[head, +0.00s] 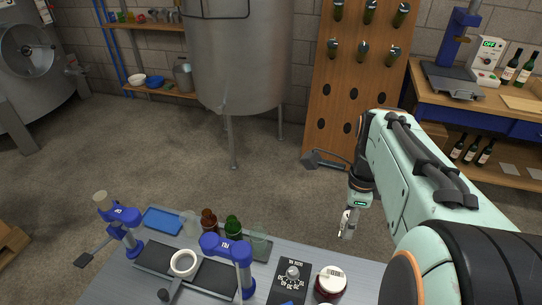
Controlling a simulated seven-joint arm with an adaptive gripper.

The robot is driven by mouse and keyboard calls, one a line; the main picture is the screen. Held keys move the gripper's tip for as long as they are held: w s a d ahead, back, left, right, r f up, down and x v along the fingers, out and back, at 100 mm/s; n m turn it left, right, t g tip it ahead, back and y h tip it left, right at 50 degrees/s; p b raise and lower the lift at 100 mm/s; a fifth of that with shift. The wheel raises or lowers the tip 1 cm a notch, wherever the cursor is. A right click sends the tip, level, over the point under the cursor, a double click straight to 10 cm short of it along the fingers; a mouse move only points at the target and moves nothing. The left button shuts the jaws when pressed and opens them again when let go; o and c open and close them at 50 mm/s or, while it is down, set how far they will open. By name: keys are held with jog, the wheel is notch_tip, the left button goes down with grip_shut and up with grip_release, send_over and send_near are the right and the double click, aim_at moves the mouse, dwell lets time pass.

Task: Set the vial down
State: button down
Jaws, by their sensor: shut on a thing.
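My gripper (347,225) hangs from the end of my arm, right of the picture's middle, pointing down. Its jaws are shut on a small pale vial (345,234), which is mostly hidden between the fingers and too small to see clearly. In the picture the vial shows against the floor, just past the far edge of the grey bench (335,254), apart from everything on it. I cannot tell its exact height or whether it is over the bench.
On the bench stand a white-lidded dark jar (331,281), a black dial box (291,277), a blue press (240,258), a green bottle (233,227), a brown bottle (209,221), a white ring (184,263) and a blue tray (163,220). A bottle rack (350,85) stands behind.

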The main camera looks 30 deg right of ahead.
jog(key=s+d+f+m, duration=0.1)
jog(key=s+d+m, duration=0.2)
jog(key=s, duration=0.4)
jog(key=s+d+m, duration=0.4)
jog(key=s, duration=0.3)
jog(key=shift+n, duration=0.3)
jog(key=f, duration=2.3)
jog(key=shift+w+a, duration=0.1)
jog(key=shift+a, duration=0.1)
jog(key=shift+f, duration=0.1)
jog(key=c, duration=0.9)
grip_release()
jog(key=shift+o, duration=0.2)
notch_tip(320, 180, up, 12)
